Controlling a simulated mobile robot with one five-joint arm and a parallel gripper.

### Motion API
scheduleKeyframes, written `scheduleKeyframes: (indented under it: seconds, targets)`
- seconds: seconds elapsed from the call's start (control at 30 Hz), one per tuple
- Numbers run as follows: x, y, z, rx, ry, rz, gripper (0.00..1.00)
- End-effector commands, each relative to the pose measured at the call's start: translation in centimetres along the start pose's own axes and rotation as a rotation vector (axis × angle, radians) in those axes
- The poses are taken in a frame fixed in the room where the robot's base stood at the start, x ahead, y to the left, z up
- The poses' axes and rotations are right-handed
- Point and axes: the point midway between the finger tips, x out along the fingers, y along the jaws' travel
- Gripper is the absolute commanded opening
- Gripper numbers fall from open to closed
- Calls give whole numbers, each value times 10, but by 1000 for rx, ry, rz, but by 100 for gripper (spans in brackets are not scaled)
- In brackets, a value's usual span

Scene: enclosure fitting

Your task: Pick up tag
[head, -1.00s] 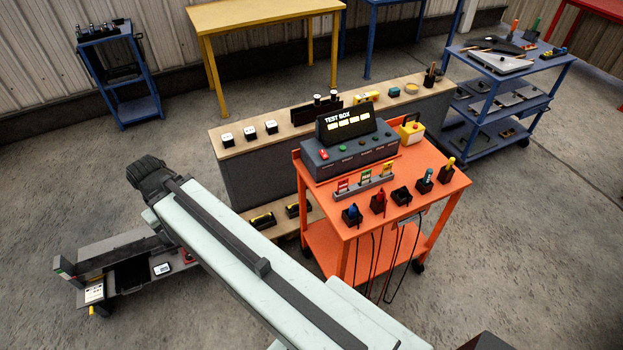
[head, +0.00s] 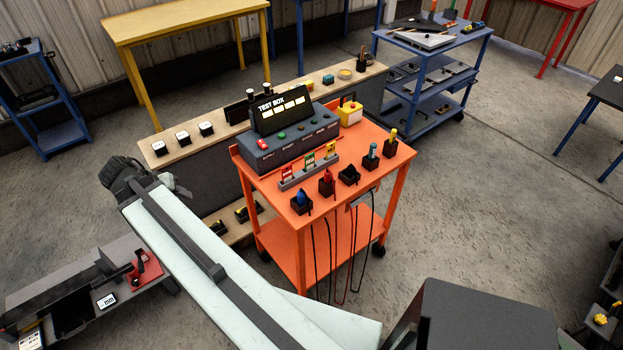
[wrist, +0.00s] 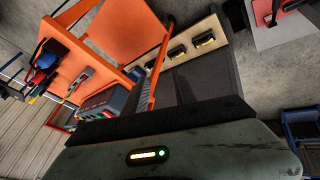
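Three small tags stand in a grey rack (head: 310,172) on the orange cart: a red tag (head: 287,174), a green tag (head: 309,160) and a yellow tag (head: 330,150). The rack is in front of the dark test box (head: 285,140). My arm crosses the lower left of the head view, with its dark far joint left of the cart. In the wrist view the cart appears tilted, with its orange shelf (wrist: 125,35) at the top. The tags are too small to tell apart there.
Several black holders with coloured plugs line the cart's front edge, including a blue plug (head: 302,196); cables hang below. A low wooden bench (head: 213,145) runs behind the cart. Bare floor (head: 480,190) lies to the right.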

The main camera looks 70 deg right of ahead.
Motion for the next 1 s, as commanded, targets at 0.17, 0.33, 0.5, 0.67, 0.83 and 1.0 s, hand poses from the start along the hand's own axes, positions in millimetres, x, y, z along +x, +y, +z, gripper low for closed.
scheduleKeyframes:
  seconds: [0.17,0.33,0.5,0.67,0.83,1.0]
  targets:
    - [146,195,-68,634,259,337,32]
    - [181,324,-83,935,469,511,32]
    - [194,360,-71,981,464,554,32]
    - [196,365,-71,982,461,556,32]
    - [213,377,-73,982,458,557,32]
    - [217,381,-74,981,459,555,32]
